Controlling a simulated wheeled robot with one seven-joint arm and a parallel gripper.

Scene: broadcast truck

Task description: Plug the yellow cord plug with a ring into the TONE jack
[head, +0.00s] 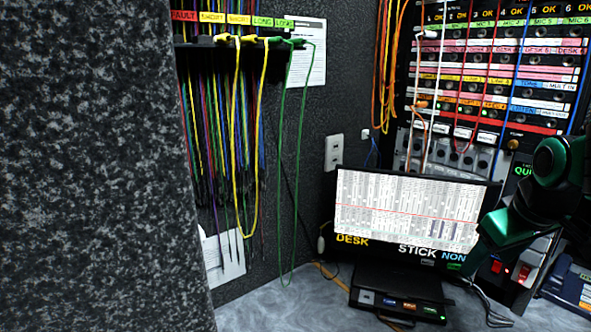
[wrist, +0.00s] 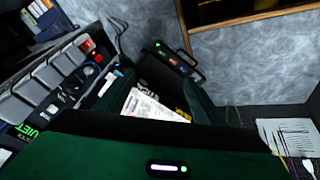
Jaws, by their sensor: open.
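Two yellow cords (head: 239,90) hang from the dark cord rack (head: 205,58) at the upper left in the head view, below yellow SHORT labels. Their plug ends are at the rack; a ring is too small to make out. The jack panel (head: 500,60) stands at the upper right. A label in its blue-white row seems to read TONE (head: 528,92); the jack itself cannot be told apart clearly. My gripper (wrist: 165,78) is open and empty in the wrist view, above the desk area and away from the cords and panel. My green arm shows at the head view's right edge.
A lit screen (head: 405,208) and a small black device (head: 398,303) stand on the grey desk (head: 265,312). A speckled wall (head: 95,160) fills the left. Green cords (head: 303,120) hang beside the yellow ones. Orange cords (head: 384,70) hang left of the panel.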

